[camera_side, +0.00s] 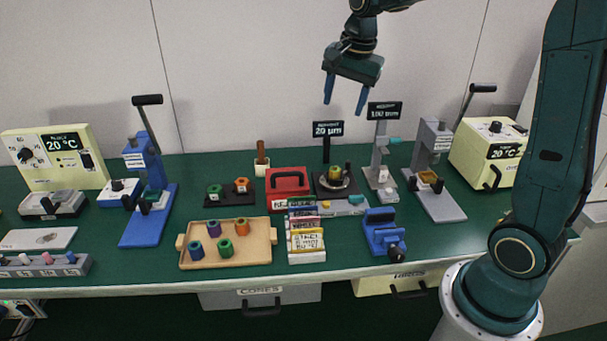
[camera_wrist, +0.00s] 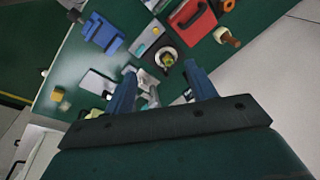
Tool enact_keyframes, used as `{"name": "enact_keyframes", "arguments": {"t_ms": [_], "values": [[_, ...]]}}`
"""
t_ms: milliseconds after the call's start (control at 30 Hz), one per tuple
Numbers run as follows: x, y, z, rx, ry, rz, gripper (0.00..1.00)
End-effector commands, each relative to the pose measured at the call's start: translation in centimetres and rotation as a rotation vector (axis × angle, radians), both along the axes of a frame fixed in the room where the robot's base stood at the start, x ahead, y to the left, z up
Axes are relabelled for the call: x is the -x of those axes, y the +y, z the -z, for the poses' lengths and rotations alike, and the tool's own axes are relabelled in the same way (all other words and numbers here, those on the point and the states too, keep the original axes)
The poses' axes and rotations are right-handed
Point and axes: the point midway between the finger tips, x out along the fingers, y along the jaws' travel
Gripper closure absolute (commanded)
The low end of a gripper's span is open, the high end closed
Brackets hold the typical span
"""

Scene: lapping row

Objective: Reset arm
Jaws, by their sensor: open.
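My gripper (camera_side: 345,101) hangs in the air above the back of the green bench, with its two blue fingers pointing down and apart. It is open and nothing is between the fingers. The wrist view shows the same open gripper (camera_wrist: 163,88) with the bench beyond it. Below it, a round black fixture (camera_side: 334,183) holds a yellow-green piece; this fixture also shows in the wrist view (camera_wrist: 166,57). My gripper is well clear of everything on the bench.
A wooden tray (camera_side: 259,238) holds several coloured spools. A red case (camera_side: 288,182), a blue vise (camera_side: 382,234), a blue lever press (camera_side: 147,190) and a grey lever press (camera_side: 436,200) stand on the bench (camera_side: 350,263). Upright signs, including a 20 µm display (camera_side: 327,129), rise near my gripper.

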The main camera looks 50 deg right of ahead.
Motion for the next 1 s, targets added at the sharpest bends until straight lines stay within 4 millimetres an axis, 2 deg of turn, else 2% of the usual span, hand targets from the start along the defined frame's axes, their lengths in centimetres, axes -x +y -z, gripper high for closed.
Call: {"name": "enact_keyframes", "arguments": {"t_ms": [200, 467, 733, 1000], "values": [[4.3, 3.3, -2.1, 0.062, -0.045, -0.254, 0.44], [9.6, 6.5, -3.1, 0.145, -0.091, -0.551, 0.44], [15.1, 9.0, -2.8, 0.247, -0.142, -0.853, 0.44], [19.9, 10.6, -1.3, 0.352, -0.186, -1.128, 0.44]]}}
